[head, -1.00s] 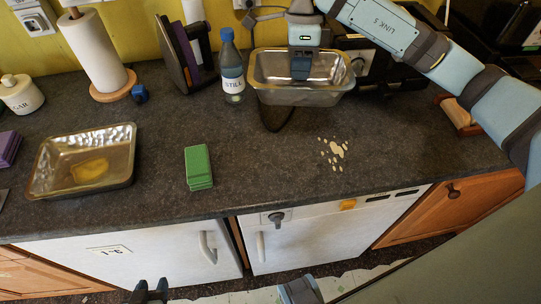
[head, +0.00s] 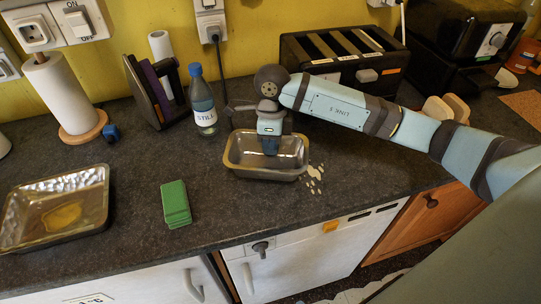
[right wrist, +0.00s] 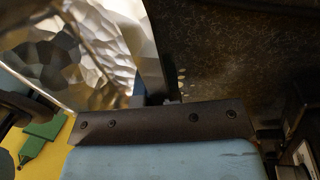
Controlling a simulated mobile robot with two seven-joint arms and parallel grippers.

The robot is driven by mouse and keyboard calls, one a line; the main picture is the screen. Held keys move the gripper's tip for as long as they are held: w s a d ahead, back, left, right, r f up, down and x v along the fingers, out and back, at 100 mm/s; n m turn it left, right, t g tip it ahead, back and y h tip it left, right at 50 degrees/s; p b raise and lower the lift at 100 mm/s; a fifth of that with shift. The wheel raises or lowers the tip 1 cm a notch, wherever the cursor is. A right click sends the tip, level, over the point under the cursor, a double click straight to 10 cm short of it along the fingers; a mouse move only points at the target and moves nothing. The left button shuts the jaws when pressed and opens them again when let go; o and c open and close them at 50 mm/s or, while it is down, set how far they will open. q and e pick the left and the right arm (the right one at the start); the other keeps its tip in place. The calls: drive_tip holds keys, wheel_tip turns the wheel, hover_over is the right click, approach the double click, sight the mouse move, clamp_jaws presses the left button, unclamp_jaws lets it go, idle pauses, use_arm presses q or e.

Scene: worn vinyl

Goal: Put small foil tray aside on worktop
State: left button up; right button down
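The small foil tray (head: 239,166) is at the middle of the worktop, left of the pale spots. It is on the worktop or very close above it; I cannot tell which. My right gripper (head: 270,146) is at its far wall, with a finger showing inside the tray. In the right wrist view the crumpled foil wall (right wrist: 100,45) runs down between the fingers (right wrist: 152,97), which are shut on it. A larger foil tray (head: 88,226) with a yellow patch inside sits at the left. My left gripper is not in view.
A green block stack (head: 175,203) lies between the trays on the worktop (head: 135,250). A STILL bottle (head: 203,105), paper roll (head: 62,95) and upright rack (head: 150,90) stand behind. A black toaster (head: 345,55) is behind the arm. Pale spots (head: 314,180) lie right of the small tray.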

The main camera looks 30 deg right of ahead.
sight(271, 157)
wheel_tip(271, 157, down, 4)
drive_tip(key=shift+f, duration=0.25)
drive_tip(key=c, duration=1.8)
unclamp_jaws()
drive_tip(key=shift+f, duration=0.15)
drive_tip(key=o, duration=0.5)
drive_tip(key=shift+c, duration=0.2)
